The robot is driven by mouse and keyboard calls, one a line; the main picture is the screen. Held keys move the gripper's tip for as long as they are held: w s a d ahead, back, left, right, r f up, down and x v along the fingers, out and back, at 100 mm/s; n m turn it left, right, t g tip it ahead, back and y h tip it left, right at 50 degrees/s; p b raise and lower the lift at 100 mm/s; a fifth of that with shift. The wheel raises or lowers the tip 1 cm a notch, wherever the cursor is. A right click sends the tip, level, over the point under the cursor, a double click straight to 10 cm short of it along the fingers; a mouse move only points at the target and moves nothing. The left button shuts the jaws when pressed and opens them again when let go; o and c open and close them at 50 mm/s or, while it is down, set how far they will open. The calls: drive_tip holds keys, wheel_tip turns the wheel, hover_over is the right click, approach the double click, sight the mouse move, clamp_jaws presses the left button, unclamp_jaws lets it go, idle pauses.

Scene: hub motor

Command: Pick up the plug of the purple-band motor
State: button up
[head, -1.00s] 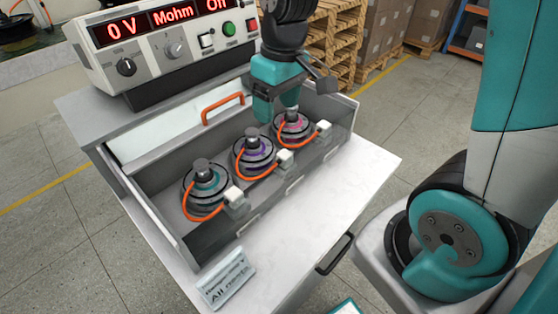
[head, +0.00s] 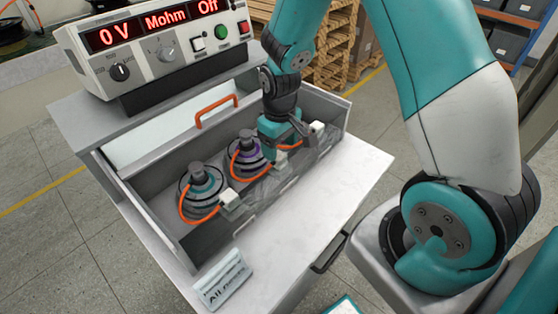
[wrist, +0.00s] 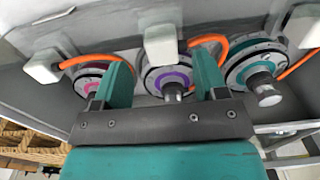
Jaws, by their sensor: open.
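The purple-band motor (head: 244,160) stands in the middle of the drawer, and its purple ring (wrist: 172,79) shows in the wrist view. Its white plug (wrist: 160,42) sits at the top middle of the wrist view, with an orange cable leaving to the right. In the head view the plug (head: 281,158) shows just below my gripper (head: 279,147). My gripper is open and empty. In the wrist view its two fingers (wrist: 162,76) stand either side of the purple motor, with the plug beyond the tips and roughly in line with the gap. Contact cannot be told.
The teal-band motor (head: 201,187) and its plug (head: 230,200) are to the left in the head view. The pink-band motor (wrist: 90,80) is hidden there by my arm, but its plug (head: 317,128) shows. Drawer walls and an orange handle (head: 216,112) are close by.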

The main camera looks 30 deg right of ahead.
wheel_tip(320, 180, down, 5)
drive_tip(key=shift+a+p, duration=0.1)
drive_tip(key=shift+p, duration=0.3)
drive_tip(key=c, duration=1.1)
wheel_tip(320, 180, up, 23)
drive_tip(key=p, duration=0.2)
drive_tip(key=shift+p, duration=0.35)
idle(0.3)
wheel_tip(320, 180, up, 6)
drive_tip(key=p, duration=0.6)
hover_over(279, 155)
